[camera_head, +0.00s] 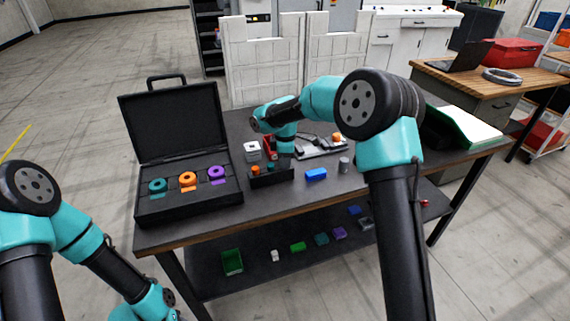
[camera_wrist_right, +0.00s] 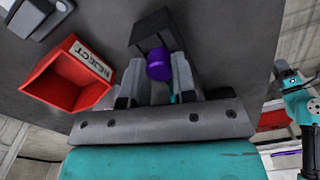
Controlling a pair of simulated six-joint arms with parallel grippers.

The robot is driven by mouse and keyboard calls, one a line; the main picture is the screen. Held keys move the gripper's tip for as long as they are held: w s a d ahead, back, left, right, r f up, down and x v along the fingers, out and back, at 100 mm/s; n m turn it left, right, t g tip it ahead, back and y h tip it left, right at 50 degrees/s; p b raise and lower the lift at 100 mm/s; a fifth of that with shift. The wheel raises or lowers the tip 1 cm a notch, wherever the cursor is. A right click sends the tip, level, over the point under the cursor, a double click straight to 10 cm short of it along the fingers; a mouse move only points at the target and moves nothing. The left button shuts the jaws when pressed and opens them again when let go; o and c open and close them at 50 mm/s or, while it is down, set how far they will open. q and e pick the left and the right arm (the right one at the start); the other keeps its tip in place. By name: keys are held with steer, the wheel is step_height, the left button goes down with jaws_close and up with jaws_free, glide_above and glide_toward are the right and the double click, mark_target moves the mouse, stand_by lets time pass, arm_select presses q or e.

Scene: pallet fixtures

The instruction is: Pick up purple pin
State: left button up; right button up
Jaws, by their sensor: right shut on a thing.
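The purple pin (camera_wrist_right: 159,63) shows as a round purple end between the fingertips of my right gripper (camera_wrist_right: 158,76) in the right wrist view. The gripper is shut on it. A dark block-like holder (camera_wrist_right: 152,24) lies just beyond the pin; I cannot tell whether the pin is still seated in it or clear. In the head view my right gripper (camera_head: 285,163) is low at the black holder (camera_head: 272,180), and the pin is hidden there. My left arm comes in at the lower left, with its gripper out of view.
A red REJECT bin (camera_wrist_right: 66,82) stands close to the gripper's left in the wrist view. An open black case (camera_head: 190,206) with teal, orange and purple rings is on the table's left. A blue block (camera_head: 316,174) and a grey cylinder (camera_head: 344,164) lie right of the holder.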

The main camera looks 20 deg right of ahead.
step_height(320, 180, up, 10)
stand_by(0.5)
steer(key=shift+w+d, duration=0.1)
stand_by(0.4)
